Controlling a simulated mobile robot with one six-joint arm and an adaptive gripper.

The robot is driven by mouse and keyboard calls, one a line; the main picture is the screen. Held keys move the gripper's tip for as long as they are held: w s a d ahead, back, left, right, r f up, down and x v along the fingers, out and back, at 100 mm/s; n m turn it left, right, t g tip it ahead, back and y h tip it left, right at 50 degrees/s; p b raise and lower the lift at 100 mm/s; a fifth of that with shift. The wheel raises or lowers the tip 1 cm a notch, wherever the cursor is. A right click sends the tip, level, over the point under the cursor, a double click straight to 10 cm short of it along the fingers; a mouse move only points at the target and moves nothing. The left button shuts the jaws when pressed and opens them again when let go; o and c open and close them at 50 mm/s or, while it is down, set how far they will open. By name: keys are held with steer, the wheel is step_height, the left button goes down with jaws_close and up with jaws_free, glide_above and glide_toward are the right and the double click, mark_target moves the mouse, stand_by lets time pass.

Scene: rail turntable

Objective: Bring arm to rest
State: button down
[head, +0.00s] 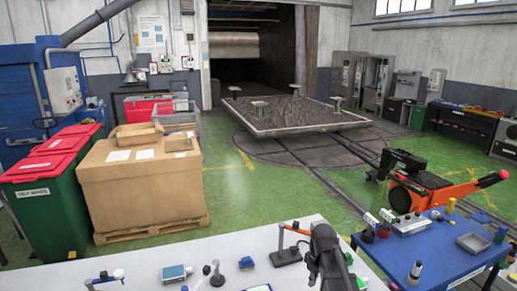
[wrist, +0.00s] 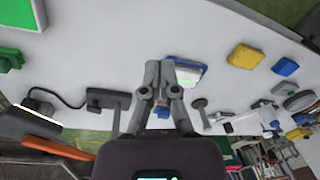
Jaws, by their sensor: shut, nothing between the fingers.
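My gripper (wrist: 159,66) shows in the wrist view with its two grey fingertips together and nothing held between them. It is over the white tabletop (wrist: 90,45), apart from the items there as far as I can tell. In the head view a dark part of my arm rises at the bottom, over the right end of the white table (head: 225,245). The fingertips cannot be made out there.
A device with a pale screen (wrist: 187,74) shows just beyond the fingers, with a yellow block (wrist: 245,56) to its right. In the head view a blue table (head: 440,262) with tools is at right. Cardboard boxes (head: 140,185) stand on a pallet at left. Green floor lies open between.

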steer(key=s+f+m+h+b, duration=0.1)
steer(key=s+f+m+b, duration=0.3)
steer(key=s+m, duration=0.4)
steer(key=s+f, duration=0.1)
steer(key=s, duration=0.2)
steer(key=shift+a+f+b, duration=0.35)
steer(key=shift+a, duration=0.05)
steer(key=shift+s, duration=0.1)
